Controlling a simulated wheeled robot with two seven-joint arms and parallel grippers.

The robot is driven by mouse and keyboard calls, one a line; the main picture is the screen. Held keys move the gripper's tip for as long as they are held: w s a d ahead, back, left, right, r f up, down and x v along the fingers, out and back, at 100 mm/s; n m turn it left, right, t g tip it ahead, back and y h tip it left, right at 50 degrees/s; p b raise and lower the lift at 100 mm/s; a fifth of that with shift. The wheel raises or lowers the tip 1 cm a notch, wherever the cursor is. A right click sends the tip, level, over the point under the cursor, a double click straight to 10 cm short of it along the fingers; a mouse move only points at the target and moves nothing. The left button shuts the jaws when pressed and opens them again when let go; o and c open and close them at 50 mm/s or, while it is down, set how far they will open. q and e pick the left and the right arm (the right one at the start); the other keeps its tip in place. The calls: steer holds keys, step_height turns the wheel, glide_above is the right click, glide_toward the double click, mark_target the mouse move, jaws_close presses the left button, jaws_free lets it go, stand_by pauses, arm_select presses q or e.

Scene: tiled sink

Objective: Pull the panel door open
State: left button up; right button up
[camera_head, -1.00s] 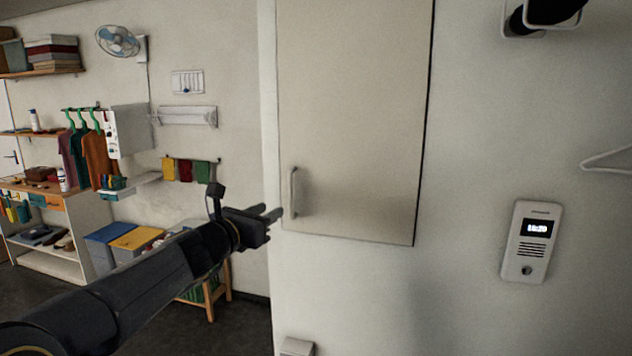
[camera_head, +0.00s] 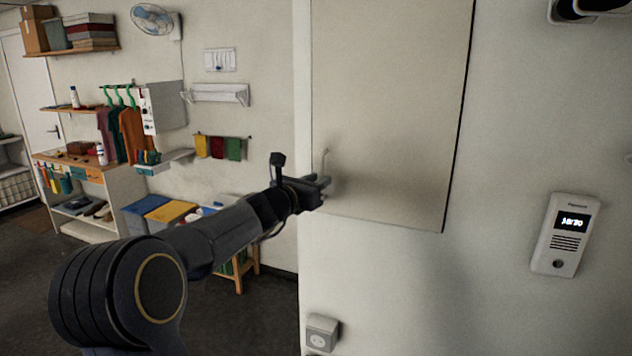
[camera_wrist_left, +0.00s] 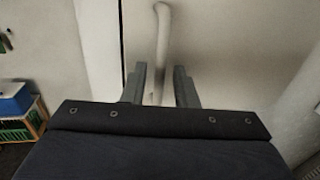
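The pale panel door (camera_head: 390,100) is set in the white wall in the head view and looks closed, with a dark line along its right edge. Its slim vertical handle (camera_head: 325,160) is at the lower left of the door, partly hidden by my left gripper (camera_head: 322,190). In the left wrist view, the handle (camera_wrist_left: 163,35) runs down between the two fingers of the left gripper (camera_wrist_left: 160,72). The fingers are apart, one on each side of the handle, with gaps visible.
A shelf unit (camera_head: 100,190), storage bins (camera_head: 165,210) and a wooden stool (camera_head: 240,270) stand at the left. The wall in front of the door is clear.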

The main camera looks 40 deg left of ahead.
arm_select(q)
jaws_close()
